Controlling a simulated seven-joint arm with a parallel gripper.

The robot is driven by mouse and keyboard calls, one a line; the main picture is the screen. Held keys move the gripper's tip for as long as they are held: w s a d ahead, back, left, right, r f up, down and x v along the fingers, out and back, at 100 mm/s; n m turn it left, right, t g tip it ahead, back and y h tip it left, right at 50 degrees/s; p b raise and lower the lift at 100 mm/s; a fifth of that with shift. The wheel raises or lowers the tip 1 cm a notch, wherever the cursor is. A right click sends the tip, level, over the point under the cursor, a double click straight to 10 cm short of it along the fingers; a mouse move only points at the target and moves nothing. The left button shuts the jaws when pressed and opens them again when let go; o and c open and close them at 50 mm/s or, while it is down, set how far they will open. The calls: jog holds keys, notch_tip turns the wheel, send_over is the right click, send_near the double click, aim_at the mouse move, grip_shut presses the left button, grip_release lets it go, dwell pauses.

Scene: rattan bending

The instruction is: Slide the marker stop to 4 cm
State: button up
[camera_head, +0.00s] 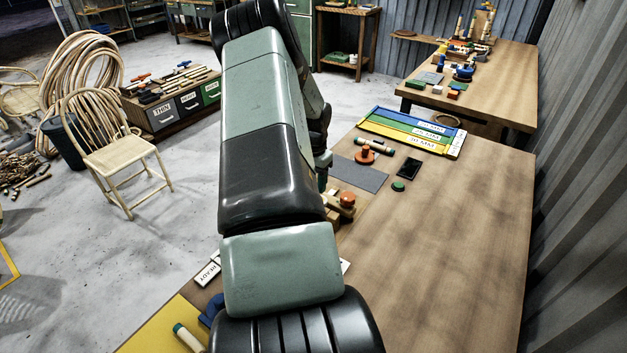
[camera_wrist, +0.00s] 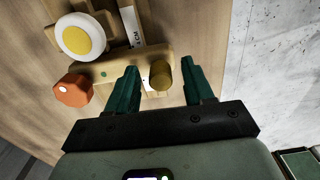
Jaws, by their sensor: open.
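In the wrist view, my gripper (camera_wrist: 160,68) is open. Its two dark green fingers stand on either side of a brass-coloured round knob (camera_wrist: 162,74), with gaps visible; I cannot tell whether they touch it. The knob is at the right end of a pale wooden crosspiece (camera_wrist: 107,73), which appears to be the marker stop. A pale scale strip (camera_wrist: 131,27) marked "CM" runs up from it; its numbers are not readable. In the head view my arm hides the gripper; part of the wooden fixture (camera_head: 340,208) shows beside it.
An orange knob (camera_wrist: 73,91) and a yellow-and-white disc (camera_wrist: 80,38) sit left of my fingers. In the head view, a grey mat (camera_head: 357,174), an orange stamp-like piece (camera_head: 366,154), a dark device (camera_head: 409,168) and coloured trays (camera_head: 410,130) lie beyond. The table's right side is clear.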

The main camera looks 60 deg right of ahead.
notch_tip(320, 180, up, 11)
dwell(0.5)
jog(key=shift+f, duration=0.1)
dwell(0.3)
